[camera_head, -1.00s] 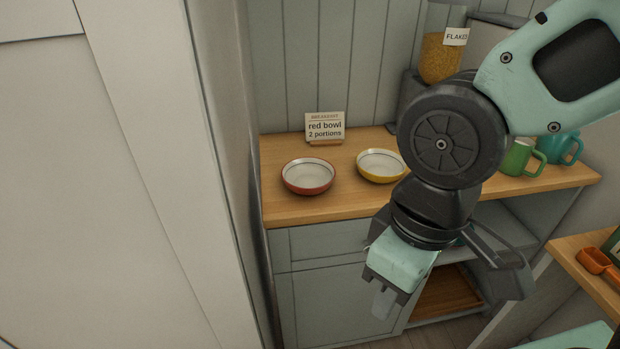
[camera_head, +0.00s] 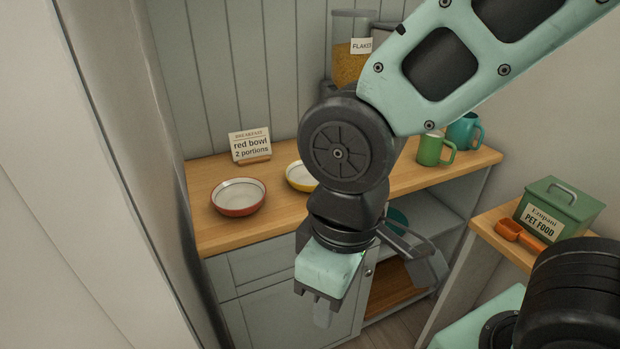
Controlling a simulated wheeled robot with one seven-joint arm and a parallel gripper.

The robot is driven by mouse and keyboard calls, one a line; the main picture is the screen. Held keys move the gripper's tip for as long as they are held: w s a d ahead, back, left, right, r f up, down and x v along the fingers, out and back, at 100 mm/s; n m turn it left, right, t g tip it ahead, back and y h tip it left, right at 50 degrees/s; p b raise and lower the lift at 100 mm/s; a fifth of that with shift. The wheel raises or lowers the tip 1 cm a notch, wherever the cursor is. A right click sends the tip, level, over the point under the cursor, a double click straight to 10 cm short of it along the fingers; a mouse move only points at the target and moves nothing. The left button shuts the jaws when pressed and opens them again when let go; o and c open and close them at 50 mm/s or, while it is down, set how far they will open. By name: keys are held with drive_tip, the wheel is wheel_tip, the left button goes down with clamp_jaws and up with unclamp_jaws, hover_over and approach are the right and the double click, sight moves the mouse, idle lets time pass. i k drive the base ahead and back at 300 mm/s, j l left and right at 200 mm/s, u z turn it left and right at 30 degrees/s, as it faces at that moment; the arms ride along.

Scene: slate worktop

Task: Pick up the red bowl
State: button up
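The red bowl (camera_head: 238,208), red outside and white inside, sits upright and looks empty on the left part of the wooden counter (camera_head: 275,223). My gripper (camera_head: 322,314) hangs in front of the counter, to the right of the red bowl and lower in the picture, apart from it. A yellow bowl (camera_head: 298,177) stands right of the red one, partly hidden by my arm. A card (camera_head: 250,146) behind reads "red bowl, 2 portions".
A flakes dispenser (camera_head: 351,65) stands at the back. A green mug (camera_head: 431,150) and a teal mug (camera_head: 463,132) are at the counter's right. A pale panel (camera_head: 95,150) rises close on the left. A green pet food box (camera_head: 560,207) and orange scoop (camera_head: 508,230) sit on a right-hand shelf.

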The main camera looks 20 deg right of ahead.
sight(238, 196)
drive_tip(key=i+j+z, duration=0.1)
drive_tip(key=z, duration=0.25)
drive_tip(key=i+j+z, duration=0.1)
drive_tip(key=z, duration=0.25)
drive_tip(key=j+z, duration=0.35)
drive_tip(key=i+l, duration=0.05)
